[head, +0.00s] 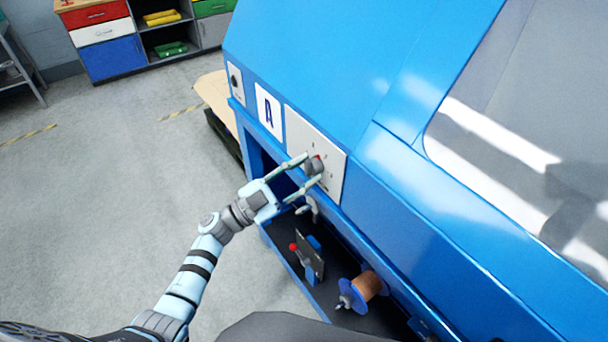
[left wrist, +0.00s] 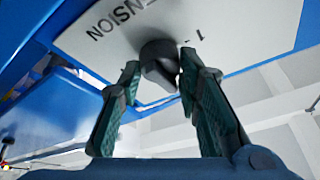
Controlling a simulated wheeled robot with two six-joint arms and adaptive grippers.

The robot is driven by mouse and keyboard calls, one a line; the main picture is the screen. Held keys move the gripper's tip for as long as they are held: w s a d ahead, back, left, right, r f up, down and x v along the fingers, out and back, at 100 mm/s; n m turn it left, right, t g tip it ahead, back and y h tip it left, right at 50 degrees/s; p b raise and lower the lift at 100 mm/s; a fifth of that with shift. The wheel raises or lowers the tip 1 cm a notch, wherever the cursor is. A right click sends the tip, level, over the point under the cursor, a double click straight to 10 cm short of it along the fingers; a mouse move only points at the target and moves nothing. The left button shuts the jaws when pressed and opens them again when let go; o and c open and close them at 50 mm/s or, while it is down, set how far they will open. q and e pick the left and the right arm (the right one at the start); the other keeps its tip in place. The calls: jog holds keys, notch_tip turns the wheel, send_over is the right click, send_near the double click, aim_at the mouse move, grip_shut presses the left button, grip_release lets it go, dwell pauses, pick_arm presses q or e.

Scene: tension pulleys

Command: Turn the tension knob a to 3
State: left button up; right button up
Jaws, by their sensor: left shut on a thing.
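The tension knob (head: 316,165) is a dark grey knob with a small red mark, on a white plate (head: 300,127) on the side of the blue machine. A plate with the letter A (head: 268,112) is to its left. My left gripper (head: 312,168) is shut on the knob, one finger on each side. In the left wrist view the knob (left wrist: 158,60) sits between the green fingertips, below the word TENSION and beside a numeral 1. The other dial marks are too small to read or hidden, so the knob's setting cannot be told. My right gripper is not in view.
Below the plate is an open bay with a red-balled lever (head: 293,247) and an orange spool (head: 367,285). The blue machine body (head: 400,170) fills the right side. A drawer cabinet (head: 112,58) stands at the back left. The grey floor at left is clear.

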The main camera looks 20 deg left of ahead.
pick_arm(q)
jog(key=m+g, duration=0.2)
jog(key=m, duration=0.2)
jog(key=m+g+h+b, duration=0.1)
jog(key=m, duration=0.3)
jog(key=shift+w+a+g, duration=0.1)
jog(key=shift+a+g, duration=0.05)
jog(key=shift+g, duration=0.25)
jog(key=shift+r+m, duration=0.1)
jog(key=shift+m, duration=0.3)
jog(key=o, duration=1.1)
jog(key=shift+o, duration=0.2)
jog(key=v, duration=1.2)
